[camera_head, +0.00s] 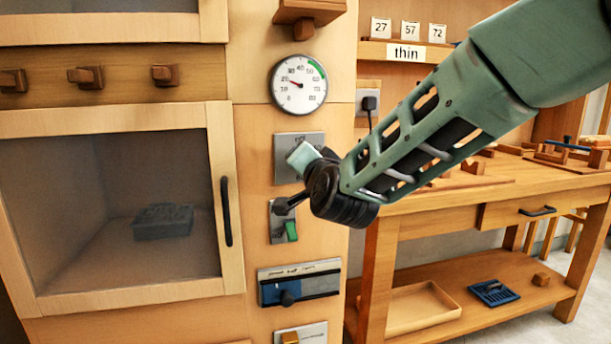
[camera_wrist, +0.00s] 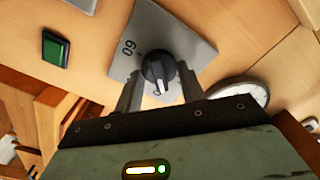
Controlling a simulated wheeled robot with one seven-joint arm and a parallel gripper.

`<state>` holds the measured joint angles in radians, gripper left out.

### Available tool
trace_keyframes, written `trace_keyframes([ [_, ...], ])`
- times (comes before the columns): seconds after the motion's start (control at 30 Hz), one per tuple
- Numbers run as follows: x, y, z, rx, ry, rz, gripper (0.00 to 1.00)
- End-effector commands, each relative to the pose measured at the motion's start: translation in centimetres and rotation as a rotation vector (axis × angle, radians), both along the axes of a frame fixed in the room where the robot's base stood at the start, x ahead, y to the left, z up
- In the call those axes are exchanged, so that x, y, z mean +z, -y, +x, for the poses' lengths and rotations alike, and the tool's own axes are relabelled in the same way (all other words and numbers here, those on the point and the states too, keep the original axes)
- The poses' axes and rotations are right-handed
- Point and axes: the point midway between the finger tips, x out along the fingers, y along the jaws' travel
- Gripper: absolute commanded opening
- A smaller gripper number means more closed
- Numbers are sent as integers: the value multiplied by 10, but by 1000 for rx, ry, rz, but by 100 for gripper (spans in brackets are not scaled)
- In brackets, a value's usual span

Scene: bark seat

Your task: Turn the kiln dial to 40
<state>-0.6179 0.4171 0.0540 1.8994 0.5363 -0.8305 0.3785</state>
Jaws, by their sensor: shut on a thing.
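The kiln dial (camera_wrist: 159,68) is a black round knob with a white pointer mark, on a grey metal plate (camera_wrist: 190,36). A "60" shows on the plate beside it; other numbers are hidden or unreadable. In the wrist view the pointer mark faces the bottom of the picture. My gripper (camera_wrist: 160,88) is shut on the dial, one finger on each side. In the head view my gripper (camera_head: 300,158) is at the plate (camera_head: 290,147) on the wooden column and hides the dial.
A round gauge (camera_head: 298,85) with a red needle sits above the plate. Below are a green switch (camera_head: 291,231) and a blue slider panel (camera_head: 299,283). The glass kiln door (camera_head: 120,205) with its black handle (camera_head: 226,212) is left. A wooden bench (camera_head: 470,208) stands right.

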Motion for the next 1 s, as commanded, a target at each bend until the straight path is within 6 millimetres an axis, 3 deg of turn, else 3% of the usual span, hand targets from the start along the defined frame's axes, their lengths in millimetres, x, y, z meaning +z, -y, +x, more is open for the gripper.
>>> trace_keyframes([
  [0.4, -3, 1, 0, -1, -63, 213, 16],
  [1.0, -2, 1, 0, -1, -76, 253, 16],
])
